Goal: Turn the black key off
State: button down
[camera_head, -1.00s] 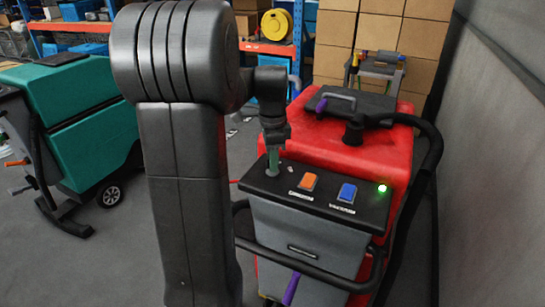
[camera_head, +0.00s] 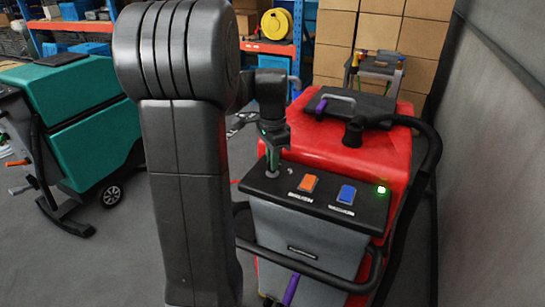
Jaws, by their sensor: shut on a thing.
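The black key itself is hidden behind my fingers at the left end of the dark control panel (camera_head: 318,201) on the red scrubber (camera_head: 375,155). My gripper (camera_head: 272,170) points down at that spot, its fingertips at the panel. It is shut on the key there, though the fingers cover the key and its angle cannot be read. A green light (camera_head: 381,190) glows at the right end of the panel.
An orange switch (camera_head: 308,183) and a blue switch (camera_head: 347,194) sit right of my gripper. A black handle bar (camera_head: 300,262) runs below the panel. A teal scrubber (camera_head: 75,120) stands left, a grey wall (camera_head: 495,170) right, boxes (camera_head: 370,40) behind.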

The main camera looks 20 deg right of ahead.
jog(key=n+p, duration=0.1)
jog(key=n, duration=0.3)
jog(key=shift+r+n, duration=0.1)
jog(key=shift+n, duration=1.7)
jog(key=shift+n+p, duration=0.3)
jog(key=c, duration=1.5)
grip_release()
jog(key=shift+o, duration=0.2)
notch_tip(320, 180, up, 14)
jog(key=b, duration=0.1)
jog(key=shift+f, duration=0.2)
